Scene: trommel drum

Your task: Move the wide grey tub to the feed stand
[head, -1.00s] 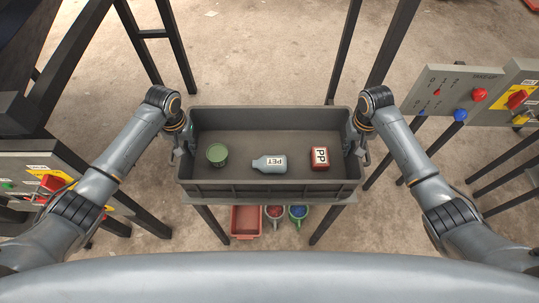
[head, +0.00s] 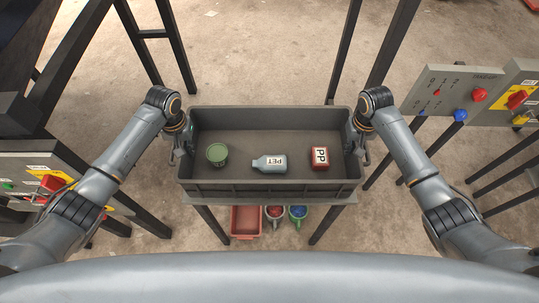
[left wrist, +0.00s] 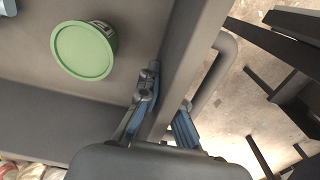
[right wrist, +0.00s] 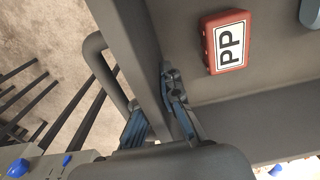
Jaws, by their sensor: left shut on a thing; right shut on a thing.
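The wide grey tub (head: 270,190) is in the middle of the head view, level, above or on a small stand with dark legs; I cannot tell whether it touches. Inside lie a green round can (head: 217,153), a grey-blue PET bottle (head: 269,163) and a red PP block (head: 320,158). My left gripper (head: 184,150) is shut on the tub's left end wall, with one finger inside and one outside in the left wrist view (left wrist: 165,115). My right gripper (head: 358,150) is shut on the right end wall, likewise in the right wrist view (right wrist: 155,110). Which stand is the feed stand is unclear.
Control panels stand at right (head: 460,92) and left (head: 40,172). Dark frame posts rise behind. Open floor lies beyond the tub.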

